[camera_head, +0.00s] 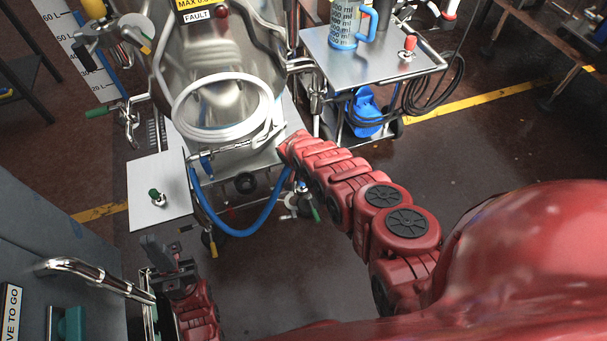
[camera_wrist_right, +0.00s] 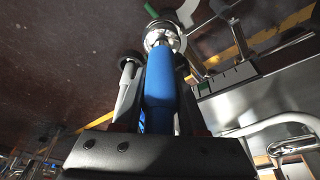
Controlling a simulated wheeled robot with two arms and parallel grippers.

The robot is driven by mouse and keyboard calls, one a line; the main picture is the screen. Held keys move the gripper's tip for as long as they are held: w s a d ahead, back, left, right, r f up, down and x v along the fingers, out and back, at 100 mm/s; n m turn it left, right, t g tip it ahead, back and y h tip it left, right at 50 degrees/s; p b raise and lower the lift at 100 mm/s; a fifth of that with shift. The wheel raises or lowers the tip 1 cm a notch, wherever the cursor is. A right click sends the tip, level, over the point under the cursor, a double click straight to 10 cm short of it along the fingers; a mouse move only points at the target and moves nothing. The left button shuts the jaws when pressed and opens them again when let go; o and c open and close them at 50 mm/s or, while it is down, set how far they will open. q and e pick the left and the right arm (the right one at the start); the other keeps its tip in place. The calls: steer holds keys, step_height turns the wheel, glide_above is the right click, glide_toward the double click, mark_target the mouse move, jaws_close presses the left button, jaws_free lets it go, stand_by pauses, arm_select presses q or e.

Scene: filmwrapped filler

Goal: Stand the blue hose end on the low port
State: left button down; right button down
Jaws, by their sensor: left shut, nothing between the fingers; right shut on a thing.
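The blue hose (camera_head: 240,232) hangs in a loop under the steel vessel, its right end rising to my right arm. In the right wrist view the blue hose end (camera_wrist_right: 160,88) lies between the fingers of my right gripper (camera_wrist_right: 158,72), which is shut on it. Beyond its tip is a round metal port (camera_wrist_right: 163,36) with a green handle, seen low on the frame in the head view (camera_head: 296,203). The tip overlaps the port in the picture; I cannot tell if they touch. My left gripper (camera_head: 166,254) is shut and empty at lower left.
The steel vessel (camera_head: 215,50) with a coiled white hose (camera_head: 222,100) stands behind. A trolley (camera_head: 370,55) carries a blue jug (camera_head: 345,22). A white side panel (camera_head: 158,195) and a grey cabinet (camera_head: 45,235) are at left. Floor at the right is mostly clear.

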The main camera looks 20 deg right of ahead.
steer(key=shift+w+f, duration=0.1)
steer(key=shift+f, duration=0.25)
steer(key=shift+f+b, duration=0.25)
steer(key=shift+b, duration=0.15)
stand_by(0.3)
steer(key=shift+c, duration=2)
jaws_free()
